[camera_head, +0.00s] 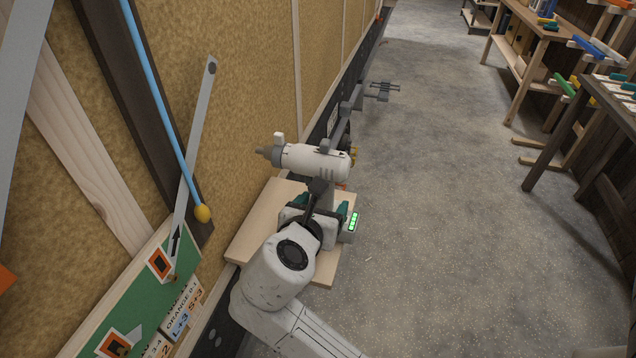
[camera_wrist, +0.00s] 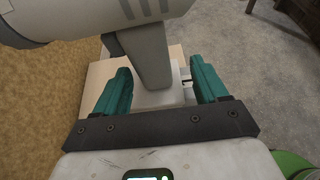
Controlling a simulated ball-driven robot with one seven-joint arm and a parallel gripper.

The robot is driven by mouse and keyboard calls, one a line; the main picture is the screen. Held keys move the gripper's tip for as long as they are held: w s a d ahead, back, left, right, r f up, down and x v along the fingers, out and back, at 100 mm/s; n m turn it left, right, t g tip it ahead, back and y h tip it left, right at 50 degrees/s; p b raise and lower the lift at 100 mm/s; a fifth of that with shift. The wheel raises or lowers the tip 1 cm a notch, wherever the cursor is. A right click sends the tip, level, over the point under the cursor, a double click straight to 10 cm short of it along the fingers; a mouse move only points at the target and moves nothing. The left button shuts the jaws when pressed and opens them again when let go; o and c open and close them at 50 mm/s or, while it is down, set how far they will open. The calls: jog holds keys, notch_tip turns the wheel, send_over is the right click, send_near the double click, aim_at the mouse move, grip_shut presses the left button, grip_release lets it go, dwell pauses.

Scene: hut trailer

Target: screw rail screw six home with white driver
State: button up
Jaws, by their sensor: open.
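The white driver (camera_head: 312,161) stands upright on a pale wooden shelf (camera_head: 255,225), its grey nose pointing left toward the wall. In the wrist view its handle (camera_wrist: 148,55) comes down between the two teal fingers of my gripper (camera_wrist: 163,85). The fingers are open, with a visible gap on each side of the handle. In the head view my gripper (camera_head: 321,208) is at the handle, below the driver's body, and partly hides the handle and base. I cannot make out rail screw six in either view.
A green board (camera_head: 130,290) with orange-and-black markers is on the wall at lower left. A grey strip (camera_head: 195,135) slants up the wall beside a blue rod (camera_head: 163,95). Grey bracket-like hardware (camera_head: 380,90) sticks out beyond the driver. Workbenches stand right; the floor between (camera_head: 440,200) is clear.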

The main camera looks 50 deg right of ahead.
jog(key=x, duration=0.4)
jog(key=shift+w+r+p, duration=0.25)
jog(key=shift+w+p, duration=0.1)
jog(key=shift+w, duration=0.05)
jog(key=shift+w+d+f, duration=0.2)
jog(key=shift+d+f, duration=0.1)
jog(key=shift+d, duration=0.25)
jog(key=shift+c, duration=0.2)
grip_shut()
jog(key=shift+r, duration=0.1)
